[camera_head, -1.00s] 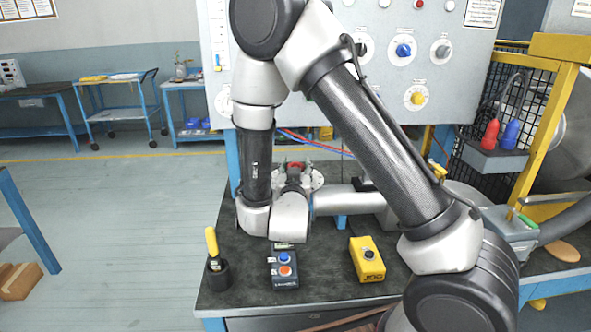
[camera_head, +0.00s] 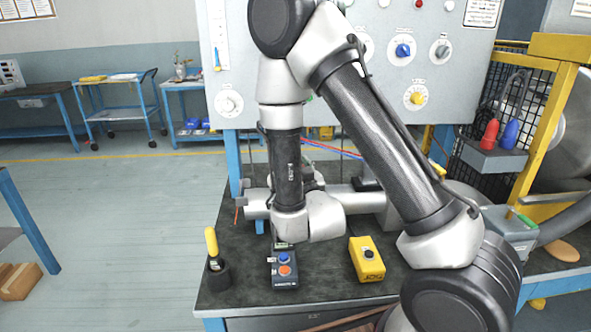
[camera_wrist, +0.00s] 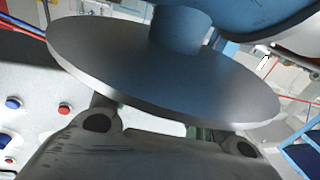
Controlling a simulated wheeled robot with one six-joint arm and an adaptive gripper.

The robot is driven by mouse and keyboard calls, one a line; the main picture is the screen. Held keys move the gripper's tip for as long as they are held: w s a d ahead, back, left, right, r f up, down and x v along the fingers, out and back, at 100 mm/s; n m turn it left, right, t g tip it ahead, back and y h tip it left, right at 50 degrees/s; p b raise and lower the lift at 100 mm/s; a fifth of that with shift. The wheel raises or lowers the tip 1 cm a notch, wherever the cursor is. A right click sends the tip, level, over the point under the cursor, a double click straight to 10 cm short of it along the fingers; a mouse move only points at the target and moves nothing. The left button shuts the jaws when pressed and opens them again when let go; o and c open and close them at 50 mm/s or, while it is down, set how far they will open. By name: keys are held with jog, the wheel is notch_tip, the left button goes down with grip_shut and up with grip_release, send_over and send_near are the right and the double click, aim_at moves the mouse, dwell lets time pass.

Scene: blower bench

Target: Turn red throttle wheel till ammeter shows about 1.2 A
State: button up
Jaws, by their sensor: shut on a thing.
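My gripper (camera_wrist: 165,155) shows in the wrist view as a dark body with two finger knuckles. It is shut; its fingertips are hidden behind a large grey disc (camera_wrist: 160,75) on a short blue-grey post. In the head view my forearm and wrist cover most of the gripper, on the pipe over the bench. The red throttle wheel cannot be made out now; a red part showed at the gripper a second ago. The ammeter face and its needle cannot be made out in either view.
A grey control panel (camera_head: 455,95) with several knobs stands behind my arm. On the dark bench (camera_head: 235,290) are a button box (camera_head: 285,272), a yellow box (camera_head: 367,260) and a holder with a yellow-handled tool (camera_head: 212,243). A yellow guard frame (camera_head: 553,110) stands right.

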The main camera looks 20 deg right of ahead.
jog(key=o, duration=1.1)
jog(key=shift+c, duration=0.2)
